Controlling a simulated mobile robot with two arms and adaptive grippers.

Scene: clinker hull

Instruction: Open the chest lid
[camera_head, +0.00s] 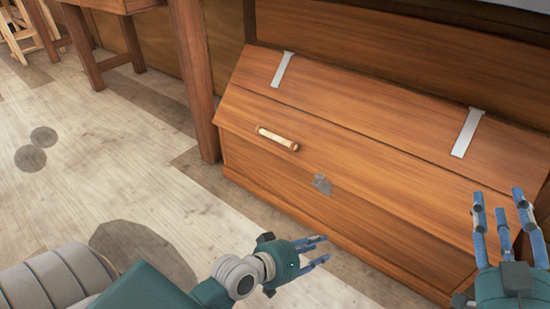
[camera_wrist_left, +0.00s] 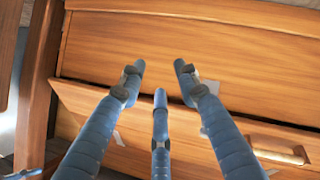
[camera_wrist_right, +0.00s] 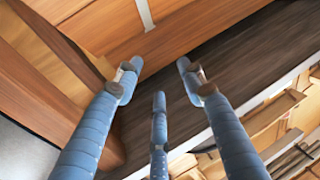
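The wooden chest (camera_head: 340,215) stands in front of me with its sloping lid (camera_head: 345,120) down. Two grey metal straps, left (camera_head: 282,70) and right (camera_head: 467,132), cross the lid's upper part. A pale rod-shaped handle (camera_head: 277,139) sits on the lid's left part, and a grey latch plate (camera_head: 321,184) is near its front edge. In the left wrist view the handle (camera_wrist_left: 280,150) is at lower right. My left gripper (camera_head: 320,249) is open and empty, low before the chest front, apart from the handle. My right gripper (camera_head: 505,215) is open and empty by the chest's right end.
A wooden post (camera_head: 195,80) stands at the chest's left end. A wooden table or bench (camera_head: 110,5) is at upper left, with a pale wooden frame (camera_head: 20,30) beyond it. The plank floor (camera_head: 110,150) left of the chest is clear.

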